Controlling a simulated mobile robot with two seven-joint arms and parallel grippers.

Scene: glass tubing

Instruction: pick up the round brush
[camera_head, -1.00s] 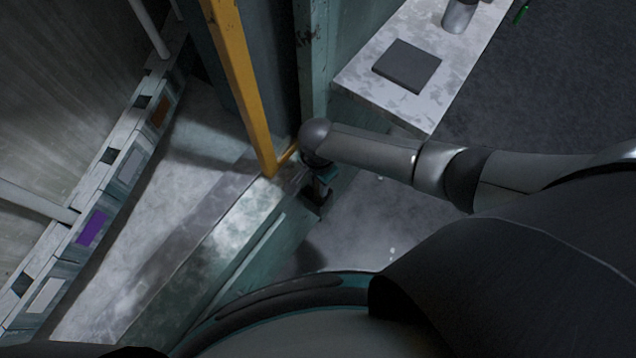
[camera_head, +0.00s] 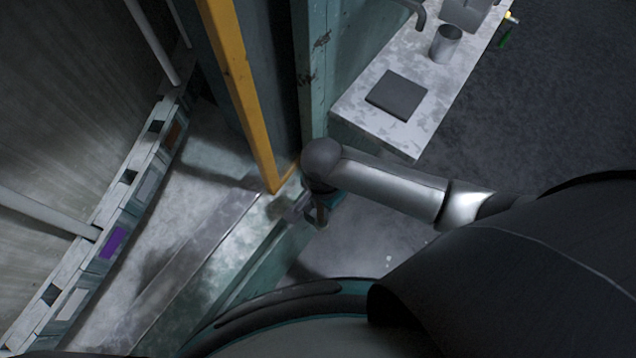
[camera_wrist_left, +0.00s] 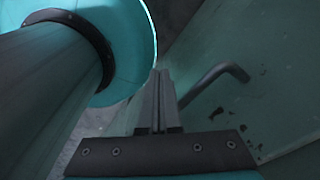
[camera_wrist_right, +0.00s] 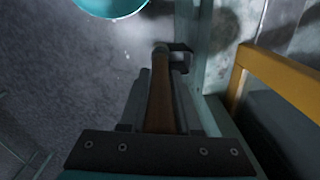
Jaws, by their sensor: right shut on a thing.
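In the right wrist view my right gripper (camera_wrist_right: 160,100) is shut on a brown-handled tool (camera_wrist_right: 159,105). A dark grey block-like part shows at the tool's far end; I cannot tell for sure that this is the round brush. In the head view my right gripper (camera_head: 318,212) is beside the ledge edge, just right of the yellow post's foot, and the tool is mostly hidden there. My left gripper (camera_wrist_left: 158,105) shows only in the left wrist view, its fingers close together with nothing seen between them.
A yellow post (camera_head: 240,100) stands close to my right gripper. A bench (camera_head: 350,108) at the upper right bears a dark flat plate (camera_head: 397,95) and a metal cup (camera_head: 446,44). A dark bent bar (camera_wrist_left: 215,80) is near my left gripper. Open floor (camera_head: 530,130) lies right.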

